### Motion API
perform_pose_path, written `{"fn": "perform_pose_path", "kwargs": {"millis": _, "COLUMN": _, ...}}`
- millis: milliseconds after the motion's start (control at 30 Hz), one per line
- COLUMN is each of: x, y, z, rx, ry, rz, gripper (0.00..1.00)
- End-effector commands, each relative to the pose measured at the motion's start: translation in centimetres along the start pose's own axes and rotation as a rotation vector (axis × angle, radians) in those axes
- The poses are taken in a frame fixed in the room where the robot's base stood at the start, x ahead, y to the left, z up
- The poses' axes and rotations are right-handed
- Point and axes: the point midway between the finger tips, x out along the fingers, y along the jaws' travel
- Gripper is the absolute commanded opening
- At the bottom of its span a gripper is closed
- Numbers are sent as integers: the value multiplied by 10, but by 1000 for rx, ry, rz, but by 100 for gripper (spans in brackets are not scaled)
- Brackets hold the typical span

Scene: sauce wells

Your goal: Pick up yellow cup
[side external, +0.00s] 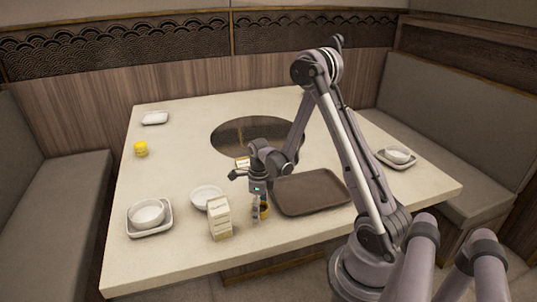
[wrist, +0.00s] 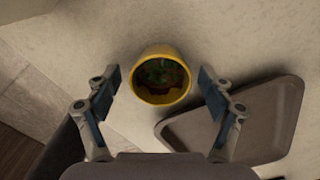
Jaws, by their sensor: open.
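A yellow cup (wrist: 161,97) with a dark, greenish inside stands on the table, its mouth facing the wrist camera. My gripper (wrist: 159,78) is open, with one finger on each side of the cup in the wrist view and a gap on both sides. In the side view my gripper (side external: 258,206) points down, low over the table, and partly hides the yellow cup (side external: 266,211). Whether the fingertips reach below the cup's rim, I cannot tell. Another yellow item (side external: 141,149) sits at the table's far left.
A brown tray (side external: 325,203) lies right of the cup; its edge also shows in the wrist view (wrist: 285,100). A cream carton (side external: 219,220) and a white dish (side external: 207,190) stand to the left. A white bowl on a tray (side external: 149,212) is farther left.

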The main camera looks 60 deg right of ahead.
Motion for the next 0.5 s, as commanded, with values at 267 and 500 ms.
{"fn": "perform_pose_path", "kwargs": {"millis": 267, "x": 0, "y": 0, "z": 0, "rx": 0, "ry": 0, "rz": 0, "gripper": 23}}
{"fn": "perform_pose_path", "kwargs": {"millis": 500, "x": 0, "y": 0, "z": 0, "rx": 0, "ry": 0, "rz": 0, "gripper": 23}}
